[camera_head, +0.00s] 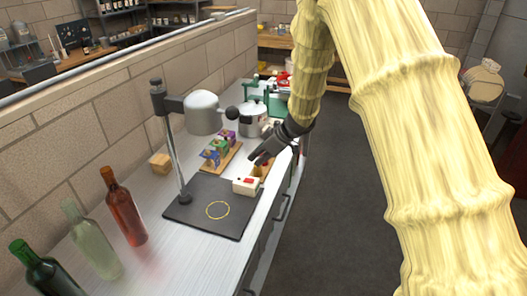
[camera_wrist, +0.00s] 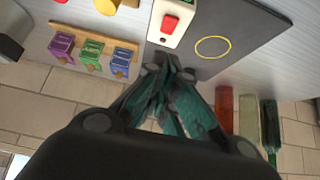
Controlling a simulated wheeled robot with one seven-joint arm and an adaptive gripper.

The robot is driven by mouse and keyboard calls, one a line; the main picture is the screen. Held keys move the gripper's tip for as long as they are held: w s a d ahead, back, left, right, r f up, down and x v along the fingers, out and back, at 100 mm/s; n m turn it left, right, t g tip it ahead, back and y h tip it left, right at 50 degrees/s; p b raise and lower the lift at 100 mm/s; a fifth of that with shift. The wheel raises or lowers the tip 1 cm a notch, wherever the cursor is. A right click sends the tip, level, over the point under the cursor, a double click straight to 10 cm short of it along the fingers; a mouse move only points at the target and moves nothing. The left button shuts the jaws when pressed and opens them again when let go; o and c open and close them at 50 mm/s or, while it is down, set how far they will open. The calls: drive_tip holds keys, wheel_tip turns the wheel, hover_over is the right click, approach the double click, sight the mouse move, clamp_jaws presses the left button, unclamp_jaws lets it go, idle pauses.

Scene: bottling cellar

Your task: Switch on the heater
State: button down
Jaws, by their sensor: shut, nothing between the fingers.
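The heater (camera_head: 203,112) looks to be the grey dome-shaped head on an arm of an upright post, over a dark base plate (camera_head: 190,215) with a yellow ring. A white switch box (camera_head: 240,187) with a red rocker lies at the plate's right edge. In the wrist view the red rocker (camera_wrist: 170,23) faces the camera on the white box. My gripper (camera_head: 254,161) is shut and empty, close behind the switch box in the head view. In the wrist view its fingertips (camera_wrist: 170,68) are just below the box's near end; I cannot tell whether they touch it.
A wooden rack (camera_head: 222,157) with purple, green and blue blocks stands behind the plate. A red bottle (camera_head: 126,212), a clear one (camera_head: 92,243) and a green one (camera_head: 45,275) stand at the front left. A wooden block (camera_head: 160,164) lies by the wall.

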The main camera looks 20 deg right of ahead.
sight(245, 179)
drive_tip(key=p+x, duration=0.1)
drive_tip(key=x, duration=0.3)
wheel_tip(245, 179, down, 3)
drive_tip(key=shift+s+d+r+p, duration=0.1)
drive_tip(key=shift+s+d+p, duration=0.1)
drive_tip(key=shift+p, duration=0.2)
drive_tip(key=shift+f, duration=0.6)
